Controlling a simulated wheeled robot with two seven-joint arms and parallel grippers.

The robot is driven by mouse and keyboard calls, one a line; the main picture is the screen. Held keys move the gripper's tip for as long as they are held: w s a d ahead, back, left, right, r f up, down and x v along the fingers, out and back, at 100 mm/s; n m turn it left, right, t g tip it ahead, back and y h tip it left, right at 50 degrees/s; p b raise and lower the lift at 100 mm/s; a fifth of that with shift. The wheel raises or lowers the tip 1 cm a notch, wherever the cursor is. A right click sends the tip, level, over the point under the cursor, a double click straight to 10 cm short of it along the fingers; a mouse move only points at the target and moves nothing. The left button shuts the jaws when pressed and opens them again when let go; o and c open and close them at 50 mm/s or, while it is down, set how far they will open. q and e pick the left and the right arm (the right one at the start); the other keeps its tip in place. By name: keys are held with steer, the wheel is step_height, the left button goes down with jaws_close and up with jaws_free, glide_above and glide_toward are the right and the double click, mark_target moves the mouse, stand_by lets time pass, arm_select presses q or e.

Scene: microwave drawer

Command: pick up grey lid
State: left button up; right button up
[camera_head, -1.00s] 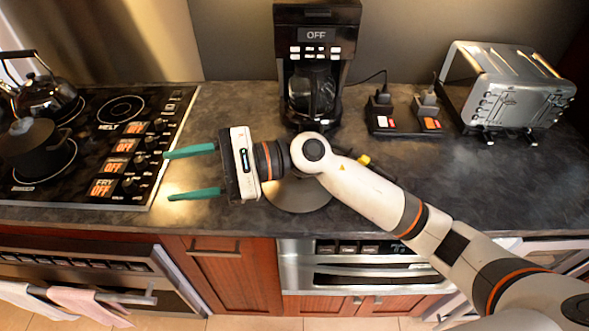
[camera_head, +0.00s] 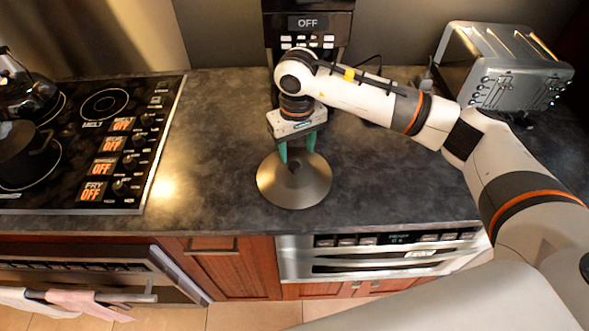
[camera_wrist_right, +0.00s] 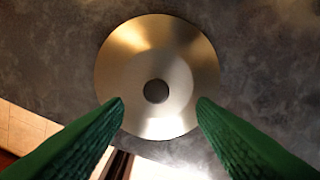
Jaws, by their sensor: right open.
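The grey lid (camera_head: 294,192) is a round metal disc with a dark centre knob, lying on the dark countertop in front of the coffee maker. My right gripper (camera_head: 297,160) is above the lid's far part with its green fingers pointing down. It is open and empty. In the right wrist view the lid (camera_wrist_right: 155,50) lies beyond the two green fingertips (camera_wrist_right: 160,108), with its dark knob between and slightly past them. I cannot tell whether the fingertips touch the lid. My left gripper is not in view.
A coffee maker (camera_head: 308,22) stands behind my right gripper. A toaster (camera_head: 505,65) is at the back right. A stove (camera_head: 90,150) with a kettle (camera_head: 25,95) and a dark pot (camera_head: 25,150) is at left. The counter (camera_head: 215,150) left of the lid is clear.

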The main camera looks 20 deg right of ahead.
mark_target(295, 164)
steer(key=shift+f, duration=0.35)
steer(key=f+p, duration=0.1)
steer(key=f, duration=0.1)
steer(key=f+p, duration=0.2)
steer(key=f, duration=0.1)
steer(key=shift+w+a, duration=0.1)
steer(key=shift+a, duration=0.1)
steer(key=shift+f, duration=0.25)
jaws_close()
steer(key=shift+r, duration=0.1)
